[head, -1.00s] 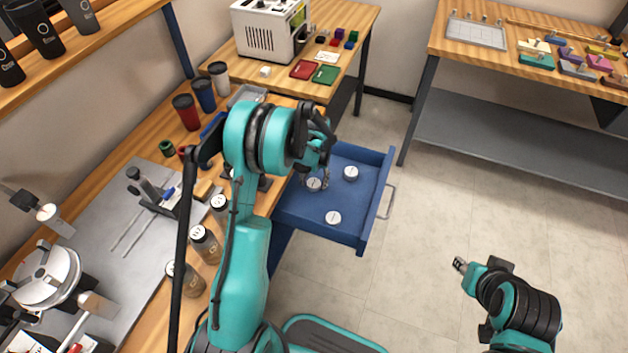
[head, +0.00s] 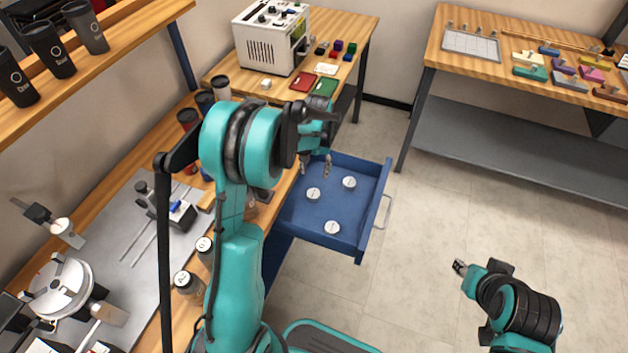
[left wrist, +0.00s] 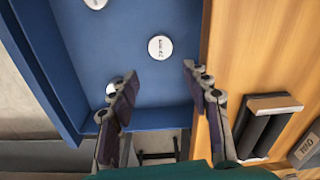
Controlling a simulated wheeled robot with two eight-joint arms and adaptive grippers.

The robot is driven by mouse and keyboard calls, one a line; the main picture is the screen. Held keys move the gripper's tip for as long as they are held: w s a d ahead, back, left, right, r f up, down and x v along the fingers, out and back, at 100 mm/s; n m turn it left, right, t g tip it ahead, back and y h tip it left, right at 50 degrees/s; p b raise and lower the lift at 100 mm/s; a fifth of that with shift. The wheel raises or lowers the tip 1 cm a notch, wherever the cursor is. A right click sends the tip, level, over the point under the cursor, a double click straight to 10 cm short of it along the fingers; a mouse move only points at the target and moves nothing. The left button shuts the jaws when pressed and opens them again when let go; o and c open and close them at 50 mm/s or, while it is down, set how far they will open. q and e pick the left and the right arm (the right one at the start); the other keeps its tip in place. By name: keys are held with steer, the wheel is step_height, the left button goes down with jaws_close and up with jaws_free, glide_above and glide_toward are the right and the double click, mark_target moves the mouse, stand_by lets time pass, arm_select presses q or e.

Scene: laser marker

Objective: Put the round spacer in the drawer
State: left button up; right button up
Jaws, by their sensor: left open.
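The blue drawer (head: 340,241) stands open. Three round spacers with white tops lie apart on its floor: one near the table side (head: 313,194), one toward the back right (head: 349,182), one toward the front (head: 332,228). My left gripper (head: 315,166) is open and empty above the drawer's far part. In the left wrist view its fingers (left wrist: 157,88) are spread; one spacer (left wrist: 160,47) shows beyond them, another (left wrist: 95,3) is cut by the top edge, and a third (left wrist: 114,88) is partly hidden by a finger. My right gripper (head: 460,267) hangs over the floor; its jaw state is unclear.
The wooden workbench (head: 140,175) beside the drawer holds bottles, cups and a metal fixture (head: 60,285). A white machine (head: 270,38) stands on the back table. Another table (head: 500,65) with coloured parts is at the right. The floor right of the drawer is clear.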

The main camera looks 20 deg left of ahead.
arm_select(q)
steer(key=s+d+r+t, duration=0.2)
steer(key=s+d+r, duration=0.15)
steer(key=r, duration=0.45)
steer(key=s+d+r+m+t, duration=0.1)
steer(key=s+d+r+t, duration=0.1)
steer(key=s, duration=0.7)
steer(key=s+d+r+m+t, duration=0.1)
steer(key=s+d+r+t, duration=0.2)
steer(key=s, duration=0.7)
step_height(320, 180, up, 2)
steer(key=shift+d+r, duration=0.25)
steer(key=shift+d, duration=0.25)
